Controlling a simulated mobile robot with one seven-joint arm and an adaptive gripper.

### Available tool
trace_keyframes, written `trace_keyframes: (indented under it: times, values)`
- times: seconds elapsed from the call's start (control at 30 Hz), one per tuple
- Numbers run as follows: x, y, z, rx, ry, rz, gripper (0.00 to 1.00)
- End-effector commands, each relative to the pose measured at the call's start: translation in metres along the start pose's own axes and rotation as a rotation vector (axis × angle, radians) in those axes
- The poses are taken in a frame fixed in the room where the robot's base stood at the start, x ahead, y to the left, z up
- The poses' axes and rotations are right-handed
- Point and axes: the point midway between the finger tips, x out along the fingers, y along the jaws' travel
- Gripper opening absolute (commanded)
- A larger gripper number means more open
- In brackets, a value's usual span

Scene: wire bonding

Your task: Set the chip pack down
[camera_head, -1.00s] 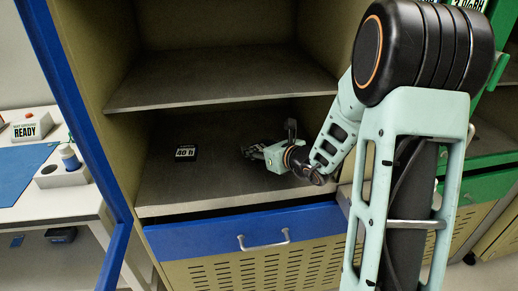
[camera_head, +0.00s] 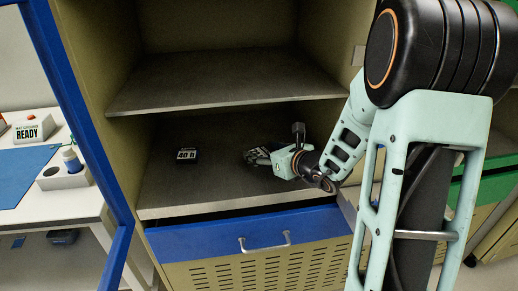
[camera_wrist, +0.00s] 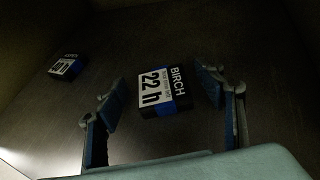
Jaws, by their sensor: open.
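The chip pack (camera_wrist: 165,92), a small dark box with a white and blue label reading BIRCH 22 h, lies on the dark lower shelf in the wrist view. My gripper (camera_wrist: 161,84) is open, with one blue-padded finger on each side of the pack. A gap shows between the pack and the left finger, and a narrower one at the right finger. In the head view my gripper (camera_head: 254,156) is low over the right part of the lower shelf (camera_head: 215,192). The pack cannot be made out clearly there.
A second pack (camera_head: 187,155) marked 40 h sits on the same shelf to the left; it also shows in the wrist view (camera_wrist: 67,66). An upper shelf (camera_head: 215,83) is above my gripper. A blue drawer (camera_head: 200,238) is below. Bare shelf lies between the packs.

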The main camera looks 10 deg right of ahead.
Motion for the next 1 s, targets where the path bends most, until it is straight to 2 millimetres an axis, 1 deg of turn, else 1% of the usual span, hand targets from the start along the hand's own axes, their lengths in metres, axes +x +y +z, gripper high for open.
trace_keyframes:
  times: [0.03, 0.2, 0.3, 0.4, 0.5, 0.6, 1.0]
  values:
    - [-0.014, -0.001, 0.003, 0.000, 0.000, -0.004, 0.63]
    - [-0.052, -0.001, 0.003, -0.001, -0.001, -0.004, 0.63]
    - [-0.069, -0.001, 0.002, -0.001, 0.000, -0.003, 0.63]
    - [-0.082, -0.001, 0.002, -0.001, -0.001, -0.003, 0.63]
    - [-0.089, 0.000, 0.001, 0.000, 0.000, -0.001, 0.63]
    - [-0.091, 0.000, 0.000, 0.000, 0.000, 0.000, 0.63]
    - [-0.091, 0.000, 0.000, -0.001, 0.000, 0.000, 0.63]
